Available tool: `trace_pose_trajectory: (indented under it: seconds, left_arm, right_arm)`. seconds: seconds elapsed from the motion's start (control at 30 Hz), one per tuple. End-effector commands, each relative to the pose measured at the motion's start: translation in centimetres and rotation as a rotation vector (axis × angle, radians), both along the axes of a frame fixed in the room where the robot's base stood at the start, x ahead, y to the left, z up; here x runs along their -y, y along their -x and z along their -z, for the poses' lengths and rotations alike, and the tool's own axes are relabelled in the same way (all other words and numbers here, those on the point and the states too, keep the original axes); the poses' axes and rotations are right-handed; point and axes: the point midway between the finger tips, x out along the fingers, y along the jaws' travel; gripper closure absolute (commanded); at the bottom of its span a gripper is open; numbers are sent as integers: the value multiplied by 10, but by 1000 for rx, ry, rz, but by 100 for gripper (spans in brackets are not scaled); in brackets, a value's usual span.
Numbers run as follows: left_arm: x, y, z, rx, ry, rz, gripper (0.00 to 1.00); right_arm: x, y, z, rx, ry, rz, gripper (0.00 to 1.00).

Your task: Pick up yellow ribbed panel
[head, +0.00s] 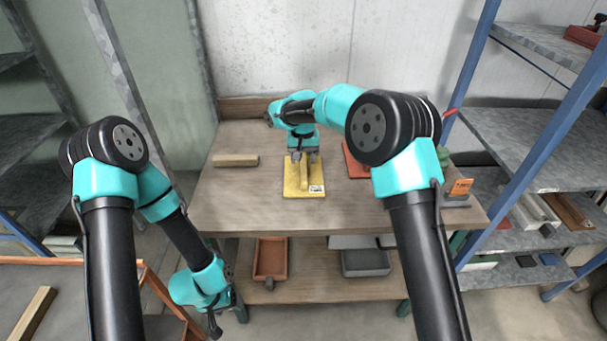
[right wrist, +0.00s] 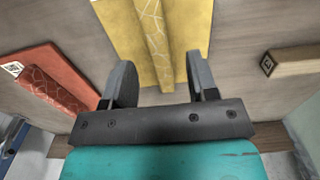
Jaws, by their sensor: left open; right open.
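The yellow ribbed panel (head: 291,187) lies flat on the wooden table, with a raised rib along its middle and a white label at its front right corner. In the right wrist view the panel (right wrist: 118,38) shows ahead, its patterned rib between the fingers. My right gripper (head: 304,156) is open over the panel's far part, with a finger on each side of the rib (right wrist: 155,48). I cannot tell whether the fingers (right wrist: 158,80) touch it. My left gripper (head: 226,302) hangs low, left of the table and away from the panel.
A red panel (head: 355,163) lies right of the yellow one, partly behind my right arm; it also shows in the right wrist view (right wrist: 52,82). A wooden block (head: 235,160) lies on the left. An orange tray (head: 270,262) sits on the lower shelf. The table's front left is clear.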

Motion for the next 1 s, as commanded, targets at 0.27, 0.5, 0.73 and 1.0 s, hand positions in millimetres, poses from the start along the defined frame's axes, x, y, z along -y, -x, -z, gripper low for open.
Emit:
trace_pose_trajectory:
  seconds: [0.27, 0.5, 0.73, 1.0]
  left_arm:
    - [0, 0, 0, 0, 0, 0, 34]
    - [0, 0, 0, 0, 0, 0, 34]
    - [0, 0, 0, 0, 0, 0, 34]
    - [0, 0, 0, 0, 0, 0, 34]
  right_arm:
    - [2, -2, 37, -4, 2, -1, 47]
    - [2, -3, 47, -1, 0, 0, 47]
    - [2, -3, 47, -1, 0, 0, 47]
    - [2, -3, 47, -1, 0, 0, 58]
